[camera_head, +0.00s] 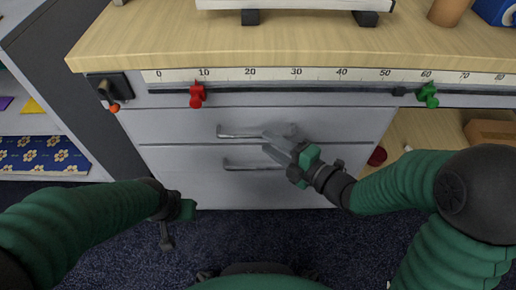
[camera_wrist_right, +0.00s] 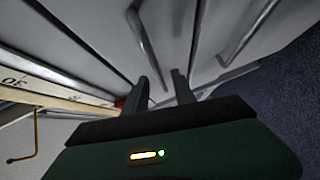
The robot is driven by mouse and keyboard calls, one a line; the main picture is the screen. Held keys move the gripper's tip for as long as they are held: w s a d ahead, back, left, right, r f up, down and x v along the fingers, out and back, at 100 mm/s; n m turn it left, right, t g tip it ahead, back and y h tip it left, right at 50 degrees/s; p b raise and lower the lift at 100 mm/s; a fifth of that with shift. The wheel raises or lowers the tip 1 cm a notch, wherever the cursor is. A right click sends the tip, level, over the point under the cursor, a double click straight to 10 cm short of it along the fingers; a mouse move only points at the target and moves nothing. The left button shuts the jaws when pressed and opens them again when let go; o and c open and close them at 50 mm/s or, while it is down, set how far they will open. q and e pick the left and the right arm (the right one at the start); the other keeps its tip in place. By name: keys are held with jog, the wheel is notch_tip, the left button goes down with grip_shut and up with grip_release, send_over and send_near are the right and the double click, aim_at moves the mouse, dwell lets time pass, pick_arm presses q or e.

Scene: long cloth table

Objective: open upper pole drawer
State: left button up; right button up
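The upper drawer (camera_head: 165,125) is a light grey front under the ruler strip and looks shut. Its pole handle (camera_head: 238,135) is a horizontal metal bar; it also shows in the right wrist view (camera_wrist_right: 140,36). My right gripper (camera_head: 277,142) is in front of the drawers, by the right end of this handle and partly covering it. In the right wrist view its two fingers (camera_wrist_right: 161,85) stand apart, with the upper handle's end close to them; contact cannot be told. My left gripper (camera_head: 167,238) hangs low at the left, away from the drawers; its finger opening is unclear.
A lower drawer (camera_head: 180,185) has a similar handle (camera_head: 238,166), also seen in the right wrist view (camera_wrist_right: 245,40). Red (camera_head: 197,95) and green (camera_head: 428,95) clips sit on the ruler strip. An open shelf lies right of the drawers. Dark carpet (camera_head: 110,225) lies below.

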aim_at(257, 136)
jog(key=b+x, duration=0.1)
jog(key=x, duration=0.4)
jog(key=shift+s+a+r, duration=0.1)
jog(key=shift+a, duration=0.15)
jog(key=shift+d, duration=0.1)
jog(key=shift+c, duration=0.4)
grip_shut()
jog(key=shift+s, duration=0.1)
dwell(0.4)
